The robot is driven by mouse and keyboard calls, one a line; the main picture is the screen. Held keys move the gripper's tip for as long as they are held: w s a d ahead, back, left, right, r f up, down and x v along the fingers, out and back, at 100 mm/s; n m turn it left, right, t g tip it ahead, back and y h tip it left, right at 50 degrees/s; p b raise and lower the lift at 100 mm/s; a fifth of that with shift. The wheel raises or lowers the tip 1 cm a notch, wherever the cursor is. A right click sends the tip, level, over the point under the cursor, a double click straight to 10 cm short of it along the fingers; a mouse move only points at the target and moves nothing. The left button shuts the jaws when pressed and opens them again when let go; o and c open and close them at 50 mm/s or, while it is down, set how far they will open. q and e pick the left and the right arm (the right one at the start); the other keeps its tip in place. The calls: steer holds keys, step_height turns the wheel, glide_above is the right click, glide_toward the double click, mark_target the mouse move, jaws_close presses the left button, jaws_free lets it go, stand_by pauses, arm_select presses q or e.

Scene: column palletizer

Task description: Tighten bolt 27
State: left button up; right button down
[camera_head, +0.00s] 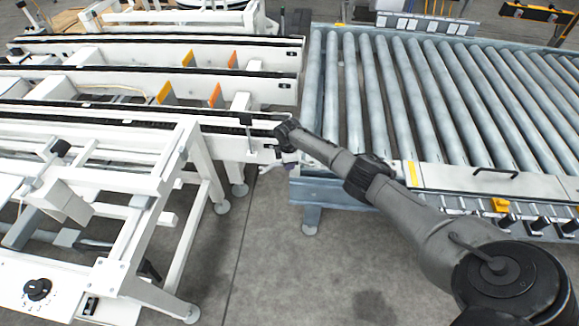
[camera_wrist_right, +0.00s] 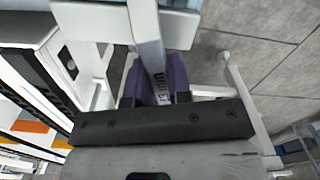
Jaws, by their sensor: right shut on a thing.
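My right arm reaches from the lower right to the end of the white chain conveyor (camera_head: 225,142). My right gripper (camera_head: 284,165) is small and partly hidden behind its wrist there. In the right wrist view its two purple fingers (camera_wrist_right: 161,80) are shut on a narrow grey bar (camera_wrist_right: 146,36), which runs up out of the picture. A ribbed metal part (camera_wrist_right: 161,84) shows between the fingers. Bolt 27 cannot be picked out in either view. My left gripper is not in view.
A roller conveyor (camera_head: 405,95) with grey rollers stands on the right, across a narrow gap. A white frame (camera_head: 180,205) with legs and a control box with a black knob (camera_head: 37,288) fills the lower left. The grey floor (camera_head: 275,255) between them is clear.

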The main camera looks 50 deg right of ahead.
steer(key=shift+w+d, duration=0.1)
steer(key=shift+r, duration=0.2)
steer(key=shift+r+p, duration=1.25)
steer(key=shift+p, duration=0.3)
steer(key=shift+r+p, duration=0.3)
steer(key=shift+r+p, duration=0.35)
steer(key=shift+r, duration=0.05)
step_height(320, 180, up, 3)
steer(key=p, duration=0.3)
steer(key=shift+r, duration=0.1)
steer(key=shift+r+p, duration=0.5)
steer(key=shift+p, duration=0.05)
